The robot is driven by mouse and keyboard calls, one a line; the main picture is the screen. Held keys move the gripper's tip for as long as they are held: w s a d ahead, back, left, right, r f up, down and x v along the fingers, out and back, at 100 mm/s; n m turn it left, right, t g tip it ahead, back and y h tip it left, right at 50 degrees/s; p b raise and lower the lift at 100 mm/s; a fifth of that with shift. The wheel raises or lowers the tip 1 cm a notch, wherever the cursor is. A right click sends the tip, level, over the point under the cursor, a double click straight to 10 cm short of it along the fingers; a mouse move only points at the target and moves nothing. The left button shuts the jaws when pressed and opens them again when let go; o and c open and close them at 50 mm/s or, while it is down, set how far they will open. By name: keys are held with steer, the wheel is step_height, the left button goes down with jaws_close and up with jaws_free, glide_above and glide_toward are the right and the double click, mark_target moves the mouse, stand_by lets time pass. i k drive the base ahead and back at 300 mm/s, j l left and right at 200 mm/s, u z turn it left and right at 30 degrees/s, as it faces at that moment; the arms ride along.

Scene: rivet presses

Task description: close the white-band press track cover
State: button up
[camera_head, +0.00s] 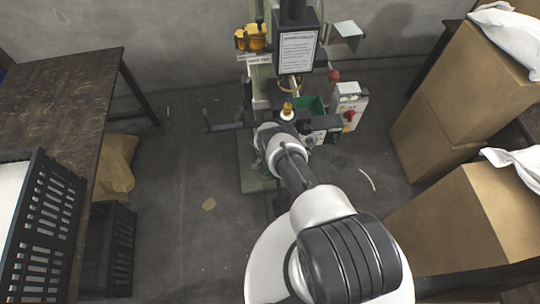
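The press (260,75) stands at the top middle against the wall, with a light green column and a dark head bearing a white printed sheet (297,52). A white label strip (254,58) shows on its left side, under a yellow part (250,38). I cannot tell which part is the track cover or whether it is open. My arm reaches up to the lower front of the press. Its wrist (277,140) is close to the press and hides part of it. My gripper's fingers cannot be made out there, nor whether they touch anything.
A grey control box with a red knob (348,113) sits right of the press, beside a green bin (311,104). A dark bar (226,126) sticks out left. Cardboard boxes (478,88) stand right; a wooden table (62,100) and black crate (45,222) stand left. Floor between is mostly clear.

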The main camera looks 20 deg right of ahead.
mark_target(348, 32)
steer(key=k, duration=1)
